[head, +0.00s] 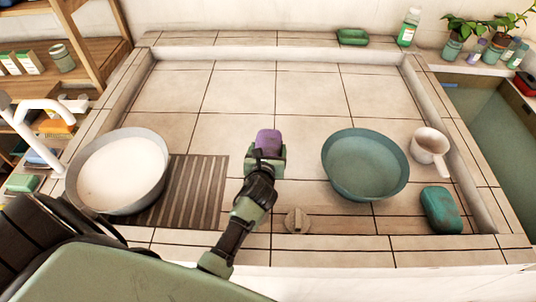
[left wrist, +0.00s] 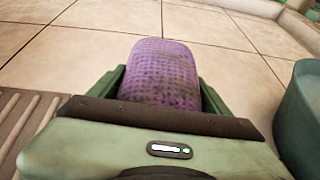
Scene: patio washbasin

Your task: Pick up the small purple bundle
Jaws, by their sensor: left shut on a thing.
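The small purple bundle (head: 268,141) is at the tip of my left gripper (head: 266,155), above the tiled counter between the two basins. It also shows in the left wrist view (left wrist: 160,75), a textured, rounded purple roll between the two green fingers. My left gripper is shut on it. I cannot tell whether the bundle touches the tiles or is just clear of them. My right gripper is not in view.
A white basin (head: 122,170) stands left, on a striped mat (head: 190,195). A teal basin (head: 365,165), a white dipper (head: 429,147) and a teal bundle (head: 441,210) lie right. A round drain plug (head: 296,221) sits in front. The tiles behind are clear.

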